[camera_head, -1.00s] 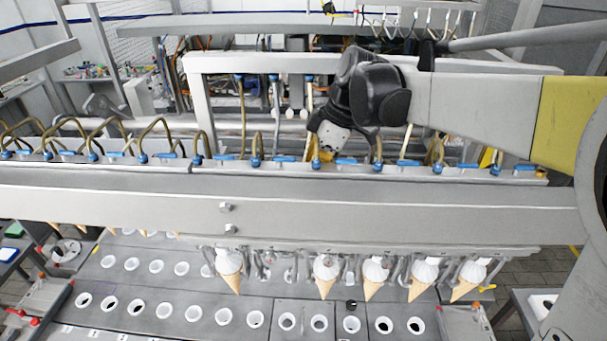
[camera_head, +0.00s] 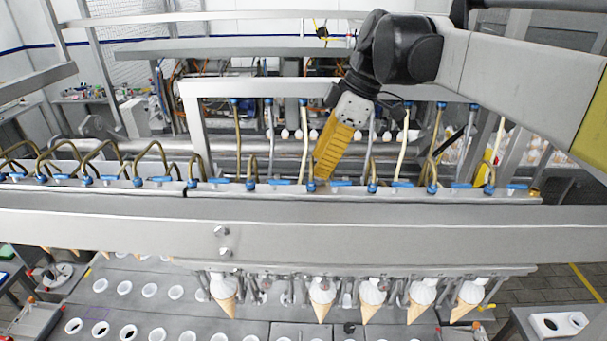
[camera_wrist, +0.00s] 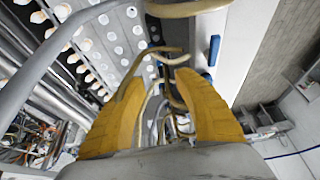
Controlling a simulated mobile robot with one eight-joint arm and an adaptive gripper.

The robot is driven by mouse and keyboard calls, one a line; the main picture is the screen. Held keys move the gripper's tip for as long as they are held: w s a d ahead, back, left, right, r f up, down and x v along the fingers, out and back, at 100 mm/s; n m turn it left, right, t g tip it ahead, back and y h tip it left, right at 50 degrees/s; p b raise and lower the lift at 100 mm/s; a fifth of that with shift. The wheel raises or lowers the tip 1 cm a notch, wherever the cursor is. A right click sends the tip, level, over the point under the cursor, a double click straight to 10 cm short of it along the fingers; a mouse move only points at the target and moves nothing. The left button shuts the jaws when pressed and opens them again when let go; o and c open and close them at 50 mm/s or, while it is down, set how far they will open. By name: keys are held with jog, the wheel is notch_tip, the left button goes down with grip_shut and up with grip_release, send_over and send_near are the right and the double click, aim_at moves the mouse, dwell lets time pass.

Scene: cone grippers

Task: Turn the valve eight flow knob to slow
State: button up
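A row of blue valve knobs runs along the metal rail (camera_head: 120,222). One blue knob (camera_head: 310,187) sits just left of my fingertips, and another (camera_head: 343,183) sits just right. I see no readable number or slow mark, so I cannot tell which is valve eight. My gripper (camera_head: 321,176) has yellow ribbed fingers pointing down at the rail, close to these knobs; contact cannot be told. In the wrist view my gripper (camera_wrist: 161,78) has its fingers apart, with tan hoses seen between and beyond them. Blue knobs (camera_wrist: 214,48) show there to the right of the fingertips.
Curved tan hoses (camera_head: 155,150) rise from the rail near the knobs. An upper white beam (camera_head: 240,88) crosses behind my gripper. Cones (camera_head: 322,298) hang in front, above a plate with round holes (camera_head: 73,327).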

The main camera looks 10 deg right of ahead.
jog(key=shift+v, duration=0.8)
jog(key=a+f+n, duration=0.1)
jog(key=f, duration=0.2)
jog(key=a+f+n+g+p, duration=0.1)
jog(key=a+f, duration=0.1)
jog(key=f, duration=0.2)
jog(key=w+a+f+n+p, duration=0.1)
jog(key=f, duration=0.3)
jog(key=shift+a+n, duration=0.25)
jog(key=shift+n, duration=0.05)
grip_shut()
jog(key=shift+f, duration=0.1)
